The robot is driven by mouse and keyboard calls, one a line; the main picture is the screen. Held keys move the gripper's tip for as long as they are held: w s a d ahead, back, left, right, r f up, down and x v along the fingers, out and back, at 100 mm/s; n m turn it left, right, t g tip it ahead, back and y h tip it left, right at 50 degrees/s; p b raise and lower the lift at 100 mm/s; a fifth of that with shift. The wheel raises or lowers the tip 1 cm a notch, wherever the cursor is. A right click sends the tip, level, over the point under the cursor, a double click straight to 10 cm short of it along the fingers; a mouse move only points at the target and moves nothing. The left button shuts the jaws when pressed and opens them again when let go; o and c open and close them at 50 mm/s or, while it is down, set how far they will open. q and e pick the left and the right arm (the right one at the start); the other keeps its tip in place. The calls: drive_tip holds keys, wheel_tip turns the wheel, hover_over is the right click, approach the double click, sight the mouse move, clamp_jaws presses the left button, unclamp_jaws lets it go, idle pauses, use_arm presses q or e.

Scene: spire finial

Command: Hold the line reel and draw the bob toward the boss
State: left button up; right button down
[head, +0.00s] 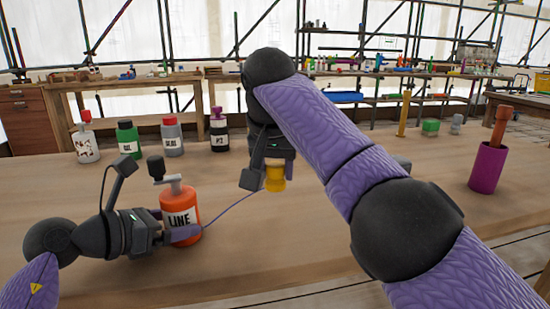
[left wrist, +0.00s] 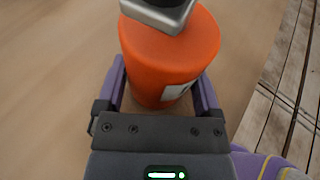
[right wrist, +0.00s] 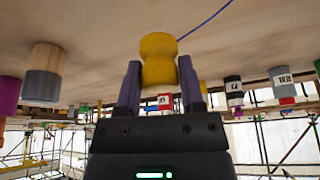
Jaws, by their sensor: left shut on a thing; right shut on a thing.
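The line reel (head: 181,212) is an orange bottle-like body labelled LINE with a grey top, standing upright on the bench. My left gripper (head: 180,236) is shut around its lower body; the left wrist view shows the orange reel (left wrist: 168,60) between the fingers. The yellow bob (head: 275,177) is held by my right gripper (head: 273,160), just above the bench; the right wrist view shows the bob (right wrist: 158,58) between the fingers. A thin blue-purple line (head: 232,207) runs from the reel to the bob. I cannot make out the boss for certain.
Bottles stand along the back left: white-red (head: 86,140), green (head: 128,140), grey-red (head: 172,137) and black-purple (head: 219,132). A magenta cup (head: 487,167) holding a brown rod stands at the right. A grey object (head: 402,161) is partly hidden behind my right arm. The front middle is clear.

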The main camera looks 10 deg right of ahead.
sight(275, 192)
drive_tip(key=shift+f, duration=3.2)
drive_tip(key=shift+w+d, duration=0.15)
drive_tip(key=shift+d, duration=3.4)
drive_tip(key=shift+w+d, duration=0.1)
drive_tip(key=shift+d, duration=3.4)
drive_tip(key=shift+a+f, duration=0.2)
drive_tip(key=shift+a, duration=0.4)
drive_tip(key=shift+f, duration=0.35)
